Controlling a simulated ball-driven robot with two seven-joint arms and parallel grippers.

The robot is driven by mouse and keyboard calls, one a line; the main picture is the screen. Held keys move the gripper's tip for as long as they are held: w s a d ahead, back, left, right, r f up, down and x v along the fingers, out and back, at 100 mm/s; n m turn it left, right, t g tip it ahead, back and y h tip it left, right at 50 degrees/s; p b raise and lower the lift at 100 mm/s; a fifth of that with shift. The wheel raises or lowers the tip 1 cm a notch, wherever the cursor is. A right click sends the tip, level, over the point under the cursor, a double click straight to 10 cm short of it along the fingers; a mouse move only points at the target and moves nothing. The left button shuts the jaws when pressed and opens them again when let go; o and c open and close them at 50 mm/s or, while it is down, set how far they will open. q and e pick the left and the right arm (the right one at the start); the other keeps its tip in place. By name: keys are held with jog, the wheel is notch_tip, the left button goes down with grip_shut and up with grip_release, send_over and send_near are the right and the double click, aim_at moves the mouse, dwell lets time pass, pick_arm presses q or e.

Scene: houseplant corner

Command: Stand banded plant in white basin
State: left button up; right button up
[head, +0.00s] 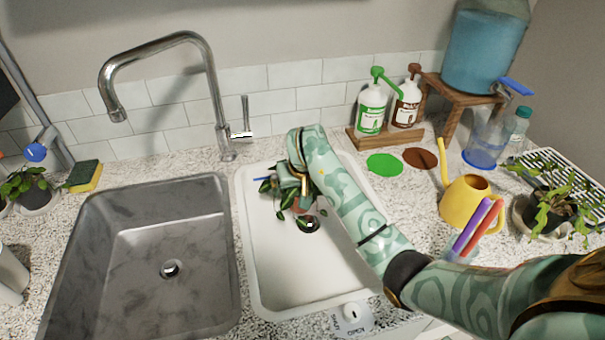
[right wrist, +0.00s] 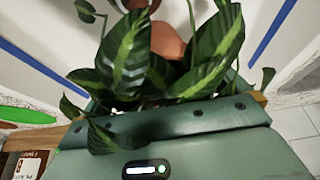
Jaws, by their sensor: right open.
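The banded plant (head: 282,199) is in the white basin (head: 262,265), near the drain. Its dark green leaves have paler stripes and partly hide a terracotta pot (right wrist: 167,42), seen in the right wrist view beyond the leaves (right wrist: 125,55). My right gripper (head: 294,188) is open, low over the basin, right at the plant. Leaves overlap its green body, and its fingertips are hidden, so I cannot tell whether they are around the pot or touching it. The pot's foot is hidden too, and I cannot tell how upright it stands. My left gripper is out of view.
A grey sink (head: 165,235) lies left of the basin, with a tall faucet (head: 215,95) behind. Right of the basin are a yellow watering can (head: 465,200), pump bottles (head: 371,108) and another potted plant (head: 550,215). The front of the basin is empty.

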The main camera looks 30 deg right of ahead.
jog(key=p+v, duration=0.3)
jog(key=v, duration=0.7)
jog(key=shift+s+r+p, duration=0.1)
jog(key=shift+p, duration=0.25)
jog(key=shift+s, duration=0.1)
